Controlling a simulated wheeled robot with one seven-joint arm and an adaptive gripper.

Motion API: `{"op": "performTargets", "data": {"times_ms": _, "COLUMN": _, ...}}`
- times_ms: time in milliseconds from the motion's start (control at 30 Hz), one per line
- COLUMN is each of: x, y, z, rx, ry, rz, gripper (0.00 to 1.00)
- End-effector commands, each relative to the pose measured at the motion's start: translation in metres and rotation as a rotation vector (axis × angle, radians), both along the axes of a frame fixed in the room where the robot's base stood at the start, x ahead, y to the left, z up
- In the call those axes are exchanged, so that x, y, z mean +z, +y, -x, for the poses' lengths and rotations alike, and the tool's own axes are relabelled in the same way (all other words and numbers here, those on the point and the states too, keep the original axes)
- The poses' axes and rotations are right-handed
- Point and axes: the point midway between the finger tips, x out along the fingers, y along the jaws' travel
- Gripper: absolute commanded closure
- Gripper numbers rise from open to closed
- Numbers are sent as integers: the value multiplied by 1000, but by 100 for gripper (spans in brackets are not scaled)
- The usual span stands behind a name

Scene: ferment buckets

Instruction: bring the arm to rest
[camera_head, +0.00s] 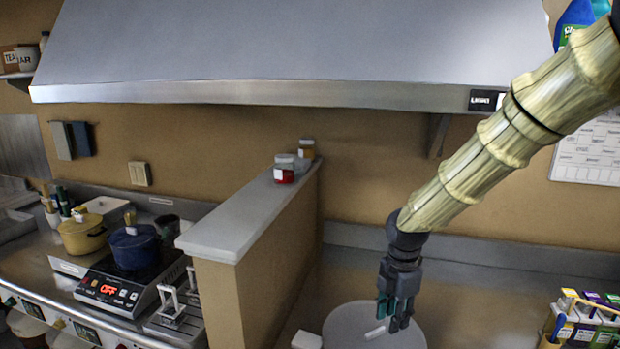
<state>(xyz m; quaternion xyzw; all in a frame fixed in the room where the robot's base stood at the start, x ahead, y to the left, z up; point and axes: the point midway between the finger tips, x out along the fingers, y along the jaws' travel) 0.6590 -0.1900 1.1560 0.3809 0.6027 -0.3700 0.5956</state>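My arm (500,135), with a bamboo-like surface, reaches in from the upper right and slants down to the left. My gripper (395,318) hangs at its end, dark, with the fingers pointing down. It is in front of or above a round grey lid or bucket top (350,318) at the bottom of the view. A small white piece (375,332) shows on that round top, just left of the fingertips. I cannot tell whether the gripper touches either one, or how far apart the fingers are.
A low partition wall (225,235) with small jars (284,168) on top stands left of the gripper. A wide metal hood (300,93) hangs overhead. Boxes and pens (585,320) stand at lower right. Pots and a burner (115,290) are at far left.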

Motion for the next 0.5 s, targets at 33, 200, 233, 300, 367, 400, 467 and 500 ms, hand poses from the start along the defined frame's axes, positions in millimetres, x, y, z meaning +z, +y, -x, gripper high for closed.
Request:
{"op": "performTargets", "data": {"times_ms": 33, "x": -12, "y": -1, "z": 3, "rx": -25, "ry": 5, "rz": -5, "gripper": 69}}
{"op": "performTargets", "data": {"times_ms": 200, "x": -45, "y": 1, "z": 13, "rx": -117, "ry": 17, "rz": -28, "gripper": 69}}
{"op": "performTargets", "data": {"times_ms": 233, "x": -53, "y": 2, "z": 15, "rx": -138, "ry": 21, "rz": -33, "gripper": 69}}
{"op": "performTargets", "data": {"times_ms": 300, "x": -70, "y": 5, "z": 21, "rx": -186, "ry": 26, "rz": -44, "gripper": 69}}
{"op": "performTargets", "data": {"times_ms": 367, "x": -86, "y": 7, "z": 26, "rx": -229, "ry": 34, "rz": -54, "gripper": 69}}
{"op": "performTargets", "data": {"times_ms": 400, "x": -98, "y": 8, "z": 31, "rx": -265, "ry": 39, "rz": -61, "gripper": 69}}
{"op": "performTargets", "data": {"times_ms": 467, "x": -119, "y": 11, "z": 38, "rx": -324, "ry": 48, "rz": -72, "gripper": 69}}
{"op": "performTargets", "data": {"times_ms": 500, "x": -134, "y": 12, "z": 45, "rx": -370, "ry": 55, "rz": -77, "gripper": 69}}
